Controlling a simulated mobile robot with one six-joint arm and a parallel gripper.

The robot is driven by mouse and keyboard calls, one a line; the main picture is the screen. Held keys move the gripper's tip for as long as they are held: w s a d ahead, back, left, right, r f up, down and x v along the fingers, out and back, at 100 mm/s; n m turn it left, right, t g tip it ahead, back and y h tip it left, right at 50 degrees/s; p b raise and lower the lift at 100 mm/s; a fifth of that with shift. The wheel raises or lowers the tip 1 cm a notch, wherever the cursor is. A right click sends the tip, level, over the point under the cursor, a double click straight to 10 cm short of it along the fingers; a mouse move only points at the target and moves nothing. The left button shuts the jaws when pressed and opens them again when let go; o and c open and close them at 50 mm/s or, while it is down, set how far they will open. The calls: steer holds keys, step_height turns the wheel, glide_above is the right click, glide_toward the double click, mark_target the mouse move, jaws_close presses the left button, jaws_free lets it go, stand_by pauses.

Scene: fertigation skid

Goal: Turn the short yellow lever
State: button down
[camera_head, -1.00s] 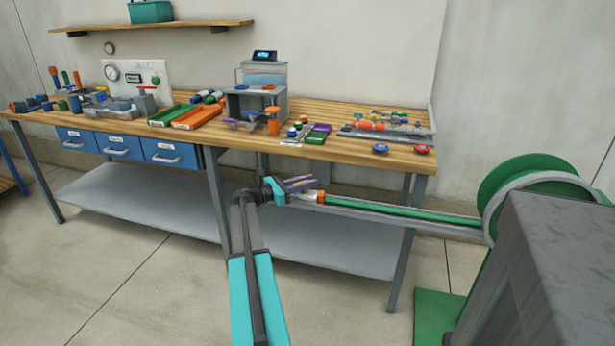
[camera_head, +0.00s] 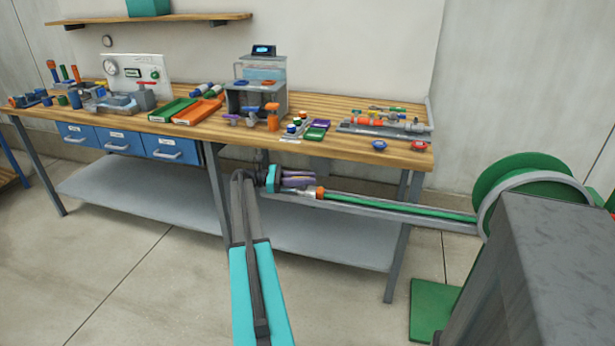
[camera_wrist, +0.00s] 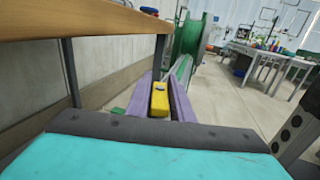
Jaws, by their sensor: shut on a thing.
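The short yellow lever (camera_wrist: 160,98) shows in the wrist view as a small yellow block between my gripper's two purple fingers. My gripper (camera_wrist: 161,90) is shut on it. In the head view my gripper (camera_head: 298,179) is in front of the bench's right half, below the top, pointing right. Its fingers are at the left end of a grey rail with a green hose (camera_head: 400,207) and an orange ring (camera_head: 319,192). The lever is hidden behind the fingers in the head view, and its pivot cannot be made out.
A green hose reel (camera_head: 530,180) stands at the right, beside a dark grey block (camera_head: 550,270). The wooden bench (camera_head: 345,148) carries trays, valves and fittings above my gripper. Its lower shelf (camera_head: 340,245) is bare. The floor at left is clear.

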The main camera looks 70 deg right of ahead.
steer(key=shift+d+r, duration=0.1)
steer(key=shift+r, duration=0.1)
stand_by(0.4)
steer(key=c, duration=1.7)
jaws_free()
steer(key=shift+f, duration=0.1)
steer(key=shift+w, duration=0.1)
